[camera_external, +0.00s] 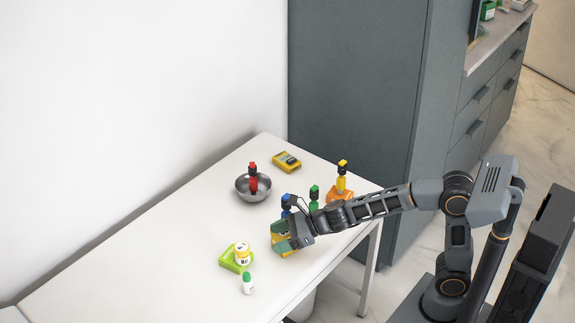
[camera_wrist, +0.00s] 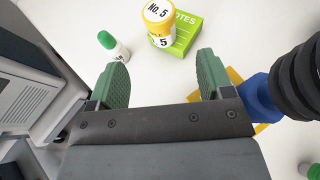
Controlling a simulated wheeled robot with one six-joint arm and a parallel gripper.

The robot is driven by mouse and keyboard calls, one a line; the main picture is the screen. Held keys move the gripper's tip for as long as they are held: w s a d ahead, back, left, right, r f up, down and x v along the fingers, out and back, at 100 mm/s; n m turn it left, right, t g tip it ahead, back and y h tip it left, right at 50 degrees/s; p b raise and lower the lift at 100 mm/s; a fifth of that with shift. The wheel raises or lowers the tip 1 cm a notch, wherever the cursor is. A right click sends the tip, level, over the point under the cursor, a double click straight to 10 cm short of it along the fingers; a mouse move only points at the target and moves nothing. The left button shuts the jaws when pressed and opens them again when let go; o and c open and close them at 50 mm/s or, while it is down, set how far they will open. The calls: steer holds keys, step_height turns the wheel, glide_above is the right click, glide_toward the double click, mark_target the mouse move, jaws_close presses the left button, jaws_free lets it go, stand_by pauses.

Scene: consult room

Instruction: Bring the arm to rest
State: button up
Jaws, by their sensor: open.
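My gripper (camera_external: 280,238) is over the front part of the white table (camera_external: 130,265), with its two green fingers apart and nothing between them. In the wrist view the open fingers (camera_wrist: 161,66) point toward a yellow-capped jar marked No. 5 (camera_wrist: 158,14), which shows beyond the fingertips. My arm (camera_external: 375,205) reaches out from the right over the table edge, low above the tabletop.
The jar stands on or against a green NOTES block (camera_external: 228,260). A green-capped white bottle (camera_external: 248,286) is near them. Blue (camera_external: 288,201), green (camera_external: 314,194) and yellow (camera_external: 342,170) topped items stand close to my arm. A metal bowl (camera_external: 245,195) and yellow device (camera_external: 287,161) lie farther back.

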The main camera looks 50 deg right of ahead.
stand_by(0.3)
steer(key=s+d+r+n+g+h+p, duration=0.1)
steer(key=s+d+r+n+p, duration=0.35)
steer(key=r+n+p, duration=0.3)
steer(key=s+d+r+n+g+p, duration=0.2)
steer(key=s+d+r+n+p, duration=0.2)
steer(key=d+r+n+p, duration=0.25)
steer(key=s+d+r+n+g+h+p, duration=0.1)
steer(key=s+d+r+n+h+p, duration=0.2)
steer(key=s+d+n+p, duration=0.3)
steer(key=s+d+r+n+g+h+p, duration=0.1)
steer(key=s+d+r+n+h+p, duration=0.2)
steer(key=d, duration=0.7)
steer(key=s+n+h+p, duration=0.2)
steer(key=n+p, duration=0.2)
steer(key=p, duration=0.1)
steer(key=shift+s+d+r+g, duration=0.2)
steer(key=shift+s+d+g, duration=0.1)
steer(key=shift+s+g, duration=0.1)
steer(key=shift+o, duration=0.3)
